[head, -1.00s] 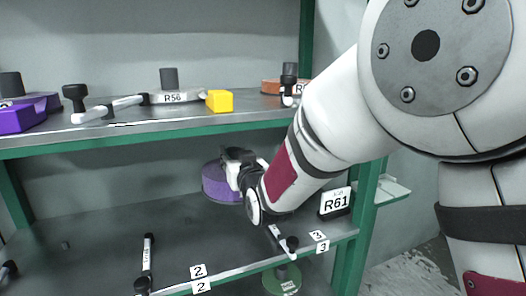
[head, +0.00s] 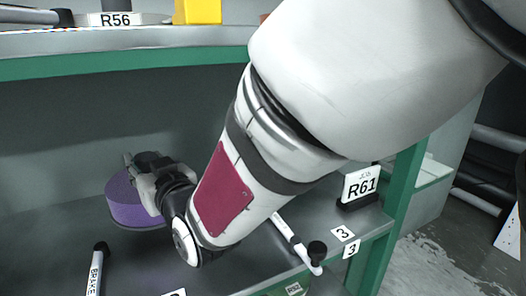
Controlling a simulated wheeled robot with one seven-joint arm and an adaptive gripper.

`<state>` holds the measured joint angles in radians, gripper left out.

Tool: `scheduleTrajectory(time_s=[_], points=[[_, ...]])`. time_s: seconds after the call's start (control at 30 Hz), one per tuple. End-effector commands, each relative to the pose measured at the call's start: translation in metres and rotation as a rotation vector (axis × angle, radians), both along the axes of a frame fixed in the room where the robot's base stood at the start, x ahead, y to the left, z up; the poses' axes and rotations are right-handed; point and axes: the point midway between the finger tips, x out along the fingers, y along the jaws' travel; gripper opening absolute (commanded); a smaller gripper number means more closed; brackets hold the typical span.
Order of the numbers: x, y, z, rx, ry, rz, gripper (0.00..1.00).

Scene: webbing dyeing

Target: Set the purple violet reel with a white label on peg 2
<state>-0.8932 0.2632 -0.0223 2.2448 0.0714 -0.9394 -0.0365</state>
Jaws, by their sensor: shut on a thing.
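The purple reel (head: 125,206) is in the middle of the lower shelf area in the head view. My gripper (head: 148,172) is shut on it from above and from the right, covering its top and right side. The reel looks level, but I cannot tell whether it touches the shelf. Its white label does not show. No upright peg shows clearly near the reel.
The upper shelf edge (head: 120,64) runs above, with a yellow block (head: 197,11). A green post (head: 405,185) bounds the right.

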Motion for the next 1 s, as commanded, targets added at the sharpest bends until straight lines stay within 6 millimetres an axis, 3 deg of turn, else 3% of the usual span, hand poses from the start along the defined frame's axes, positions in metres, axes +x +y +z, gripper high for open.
scheduleTrajectory(time_s=[1.0], points=[[0.001, 0.0, -0.051, 0.004, -0.003, -0.001, 0.0]])
